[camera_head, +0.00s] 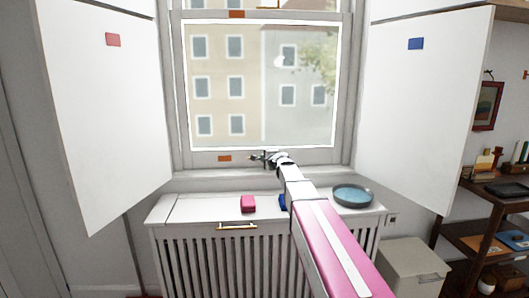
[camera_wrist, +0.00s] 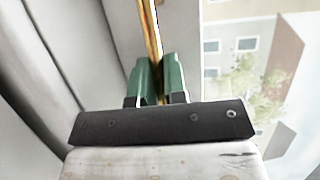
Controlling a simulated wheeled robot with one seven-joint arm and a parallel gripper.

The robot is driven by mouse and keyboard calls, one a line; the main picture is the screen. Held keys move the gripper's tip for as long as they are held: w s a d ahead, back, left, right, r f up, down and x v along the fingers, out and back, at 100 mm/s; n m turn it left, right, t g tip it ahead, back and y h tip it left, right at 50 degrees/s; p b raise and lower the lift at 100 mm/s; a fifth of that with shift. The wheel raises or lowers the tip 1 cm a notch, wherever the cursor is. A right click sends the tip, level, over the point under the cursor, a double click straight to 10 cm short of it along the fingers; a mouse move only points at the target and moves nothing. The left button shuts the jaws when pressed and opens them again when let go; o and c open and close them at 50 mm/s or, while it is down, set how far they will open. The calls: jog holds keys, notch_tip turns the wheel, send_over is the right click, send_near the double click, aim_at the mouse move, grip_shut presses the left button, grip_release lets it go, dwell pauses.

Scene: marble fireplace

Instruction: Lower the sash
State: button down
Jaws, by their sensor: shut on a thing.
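The window sash (camera_head: 313,157) is a pale frame around a large pane, with an orange tag (camera_head: 225,158) on its bottom rail. The bottom rail is close above the sill (camera_head: 215,180); I cannot tell whether a gap is left. My gripper (camera_head: 264,158) is at the middle of that rail. In the wrist view, the green fingers of my gripper (camera_wrist: 158,78) are shut on a narrow brass bar (camera_wrist: 151,30) that runs along the sash. The gripped part of the bar is hidden between the fingers. The bar's ends are not visible.
White shutters stand open at left (camera_head: 105,110) and right (camera_head: 425,110). Below, a slatted radiator cover (camera_head: 200,262) bears a pink block (camera_head: 248,203), a blue block (camera_head: 283,202) and a round blue-grey dish (camera_head: 353,194). My arm passes between the blue block and dish. Shelves (camera_head: 490,205) stand at right.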

jog(key=shift+f, duration=0.35)
jog(key=c, duration=1.2)
grip_release()
jog(key=shift+f, duration=0.1)
jog(key=shift+s, duration=0.1)
jog(key=shift+s+d+r, duration=0.15)
jog(key=shift+s+r, duration=0.1)
jog(key=shift+s, duration=0.05)
jog(key=v, duration=1)
